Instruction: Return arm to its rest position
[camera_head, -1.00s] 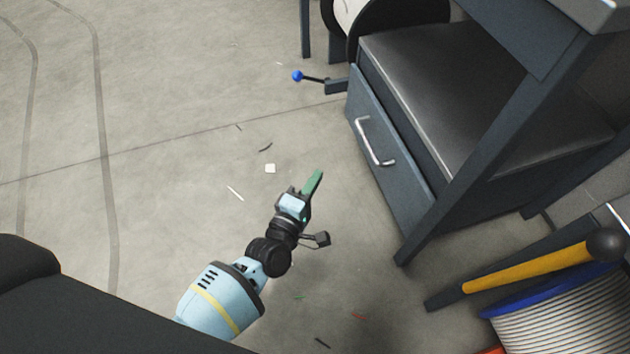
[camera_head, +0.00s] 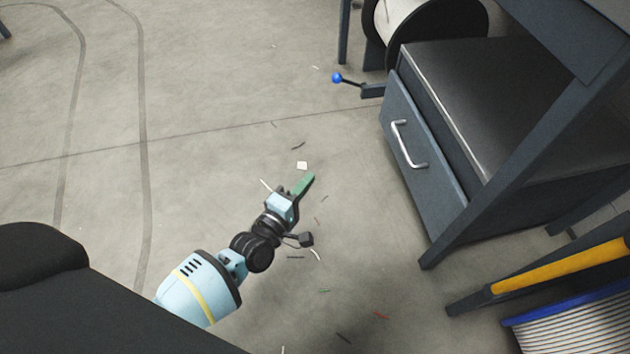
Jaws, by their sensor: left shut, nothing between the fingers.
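My left arm (camera_head: 258,252) reaches in from the lower left, light blue with black joints. My left gripper (camera_head: 304,184), with green fingers, is shut and empty. It hangs over the bare floor, pointing up and right, apart from the cabinet. My right gripper does not show.
A dark grey cabinet with a drawer (camera_head: 425,160) and silver handle (camera_head: 408,146) stands at right. A blue-knobbed lever (camera_head: 337,78) sticks out beside it. A reel (camera_head: 425,22) is behind. A yellow bar (camera_head: 560,266) and blue-rimmed spool (camera_head: 570,325) are lower right. Floor (camera_head: 220,90) at left is clear, scraps aside.

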